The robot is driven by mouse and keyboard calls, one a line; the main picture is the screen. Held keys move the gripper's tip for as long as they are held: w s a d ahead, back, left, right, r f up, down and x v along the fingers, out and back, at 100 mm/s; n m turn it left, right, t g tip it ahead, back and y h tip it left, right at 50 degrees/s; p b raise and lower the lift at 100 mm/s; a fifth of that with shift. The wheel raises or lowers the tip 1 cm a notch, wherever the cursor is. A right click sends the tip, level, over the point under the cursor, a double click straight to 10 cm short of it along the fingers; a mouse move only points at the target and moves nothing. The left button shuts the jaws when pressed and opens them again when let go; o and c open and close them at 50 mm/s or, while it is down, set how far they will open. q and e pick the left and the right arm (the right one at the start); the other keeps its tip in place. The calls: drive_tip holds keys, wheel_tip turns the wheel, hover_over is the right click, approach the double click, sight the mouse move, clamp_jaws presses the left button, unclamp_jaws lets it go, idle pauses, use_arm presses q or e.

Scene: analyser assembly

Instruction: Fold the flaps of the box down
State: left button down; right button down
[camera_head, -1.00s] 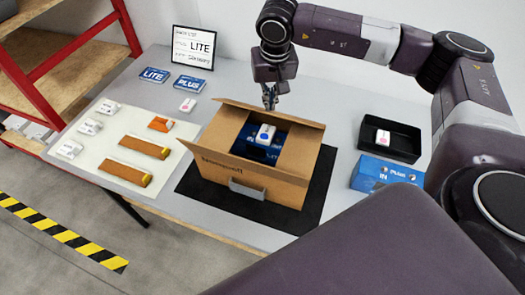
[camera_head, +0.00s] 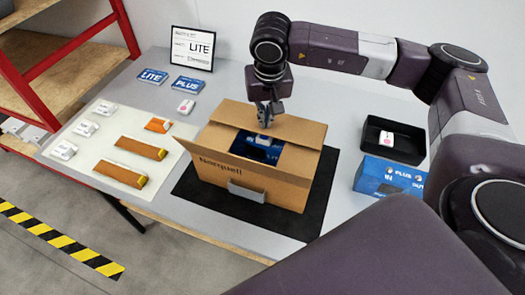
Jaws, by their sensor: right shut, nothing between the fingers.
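An open brown cardboard box (camera_head: 246,185) stands on a black mat (camera_head: 318,205) in the middle of the table. Its rear flap (camera_head: 297,130) slopes forward over the back of the opening. Its front flap (camera_head: 212,157) sticks outward at the front left. Inside lie a dark blue item (camera_head: 252,150) and a white device (camera_head: 264,141), now partly covered. My right gripper (camera_head: 266,122) is shut and empty, pointing down at the rear flap; I cannot tell whether it touches. My left gripper is out of view.
A white mat (camera_head: 97,165) with several small white parts and brown pieces lies left of the box. A black tray (camera_head: 404,150) with a white device and a blue box (camera_head: 385,180) stand at the right. A LITE sign (camera_head: 192,48) stands behind.

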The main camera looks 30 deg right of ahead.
drive_tip(key=shift+f+b, duration=0.35)
idle(0.5)
drive_tip(key=shift+r, duration=0.15)
wheel_tip(320, 180, up, 7)
drive_tip(key=p, duration=0.4)
drive_tip(key=shift+r, duration=0.2)
idle(0.4)
